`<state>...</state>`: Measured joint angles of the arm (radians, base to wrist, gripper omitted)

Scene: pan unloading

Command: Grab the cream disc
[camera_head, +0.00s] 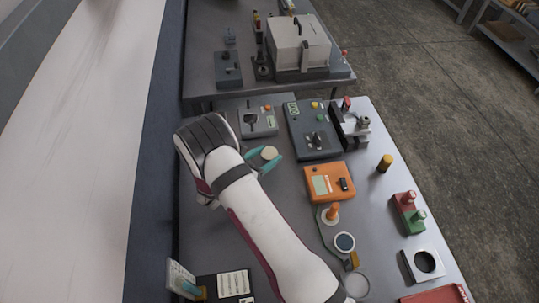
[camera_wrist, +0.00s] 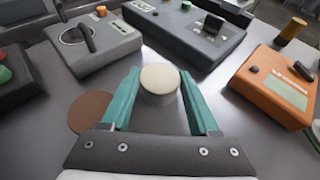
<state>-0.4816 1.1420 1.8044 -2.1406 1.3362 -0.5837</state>
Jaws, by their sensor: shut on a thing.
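The cream disc (camera_head: 269,153) is a short, round, pale piece at the tips of my gripper's teal fingers. In the wrist view the cream disc (camera_wrist: 160,78) sits between the two fingertips, its flat top facing up. My gripper (camera_head: 265,158) is shut on it; the fingers also show in the wrist view (camera_wrist: 160,88). The disc is over the grey metal bench (camera_head: 285,215); I cannot tell whether it is clear of the surface.
An orange meter (camera_head: 330,182) stands to the right. Grey control boxes (camera_head: 258,121) and (camera_head: 313,130) stand behind the disc. A flat brown disc (camera_wrist: 91,112) lies left of the fingers. A yellow-topped cylinder (camera_head: 385,163) stands farther right.

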